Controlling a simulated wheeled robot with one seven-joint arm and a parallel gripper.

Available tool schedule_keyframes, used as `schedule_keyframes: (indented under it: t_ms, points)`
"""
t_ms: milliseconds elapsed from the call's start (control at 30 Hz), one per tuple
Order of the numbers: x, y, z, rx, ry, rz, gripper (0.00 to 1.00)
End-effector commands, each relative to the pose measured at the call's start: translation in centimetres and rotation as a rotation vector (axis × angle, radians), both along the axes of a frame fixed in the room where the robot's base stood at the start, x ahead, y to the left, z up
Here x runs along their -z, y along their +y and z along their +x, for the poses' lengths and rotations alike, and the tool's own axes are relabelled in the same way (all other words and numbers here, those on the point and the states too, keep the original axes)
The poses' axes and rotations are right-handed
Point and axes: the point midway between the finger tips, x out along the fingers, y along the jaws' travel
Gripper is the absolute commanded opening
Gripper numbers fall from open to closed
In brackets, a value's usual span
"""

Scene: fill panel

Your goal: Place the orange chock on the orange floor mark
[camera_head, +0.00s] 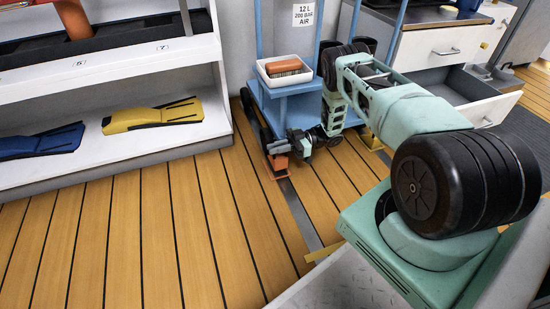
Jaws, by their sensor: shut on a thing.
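The orange chock (278,147) is small in view, beside the wheel of the blue cart on the wood floor. My gripper (291,145) reaches down from the right and is shut on it; the fingers are dark and partly hidden. A flat orange patch (278,168), likely the orange floor mark, shows just below the chock. The chock seems over or at its upper part; I cannot tell whether it touches the floor.
The blue cart (286,107) stands right behind the gripper, with a white tray (284,71) on it. A drawer (470,95) stands open at right. Floor at front left is clear.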

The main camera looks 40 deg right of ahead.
Motion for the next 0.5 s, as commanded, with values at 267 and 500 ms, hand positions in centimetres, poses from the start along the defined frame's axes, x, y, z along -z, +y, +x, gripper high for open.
schedule_keyframes:
  t_ms: [267,500]
  points:
    - [3.5,0.3,0.4,0.000,-0.002,0.000,0.00]
    - [3.4,0.3,0.5,0.000,-0.002,0.000,0.00]
